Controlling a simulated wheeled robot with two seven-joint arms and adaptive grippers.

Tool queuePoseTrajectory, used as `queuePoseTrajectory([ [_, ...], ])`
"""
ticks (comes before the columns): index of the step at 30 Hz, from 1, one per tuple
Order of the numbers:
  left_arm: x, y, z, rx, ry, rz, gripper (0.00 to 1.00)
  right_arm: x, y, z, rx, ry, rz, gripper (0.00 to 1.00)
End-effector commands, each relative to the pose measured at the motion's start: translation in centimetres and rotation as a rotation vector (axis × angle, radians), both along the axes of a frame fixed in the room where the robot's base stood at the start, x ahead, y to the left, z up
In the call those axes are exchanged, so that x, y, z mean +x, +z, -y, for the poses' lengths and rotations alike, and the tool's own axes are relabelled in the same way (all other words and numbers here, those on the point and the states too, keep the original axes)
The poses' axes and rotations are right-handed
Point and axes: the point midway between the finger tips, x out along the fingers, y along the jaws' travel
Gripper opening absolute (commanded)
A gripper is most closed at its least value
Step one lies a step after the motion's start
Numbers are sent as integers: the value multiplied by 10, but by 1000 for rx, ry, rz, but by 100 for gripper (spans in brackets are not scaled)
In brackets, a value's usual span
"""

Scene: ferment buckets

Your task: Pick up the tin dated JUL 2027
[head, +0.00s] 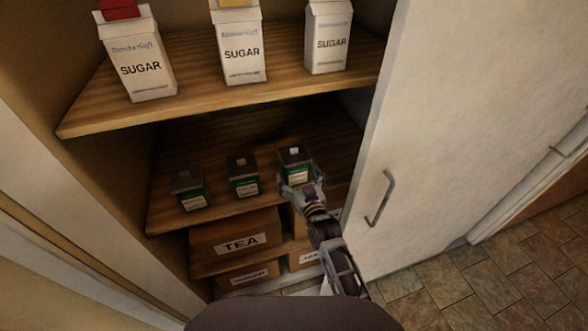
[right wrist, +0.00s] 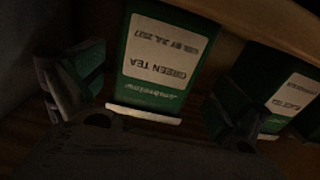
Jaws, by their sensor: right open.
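Three dark green tins stand in a row on the middle cupboard shelf. The right tin (head: 294,157) has a pale label. In the right wrist view this tin (right wrist: 155,65) appears upside down, and its label reads GREEN TEA with a date that looks like JUL 2027. My right gripper (head: 300,181) is open in front of it, with one finger showing on each side of the tin in the right wrist view (right wrist: 152,98). The middle tin (head: 243,174) and left tin (head: 189,188) stand to its left. A neighbouring tin (right wrist: 285,95) reads BLACK TEA. My left gripper is not in view.
Three sugar cartons (head: 234,45) stand on the upper shelf (head: 190,92), above the tins. A box marked TEA (head: 232,234) sits beneath the tin shelf (head: 170,222). The open white door (head: 440,130) is close to the right of my right arm.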

Motion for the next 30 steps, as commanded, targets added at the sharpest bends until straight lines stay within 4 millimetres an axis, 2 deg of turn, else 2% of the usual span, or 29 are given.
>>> queuePoseTrajectory([
  [19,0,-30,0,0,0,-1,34,39,2,-8,1,0,2,100],
  [30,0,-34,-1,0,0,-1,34,47,3,-11,0,0,1,100],
])
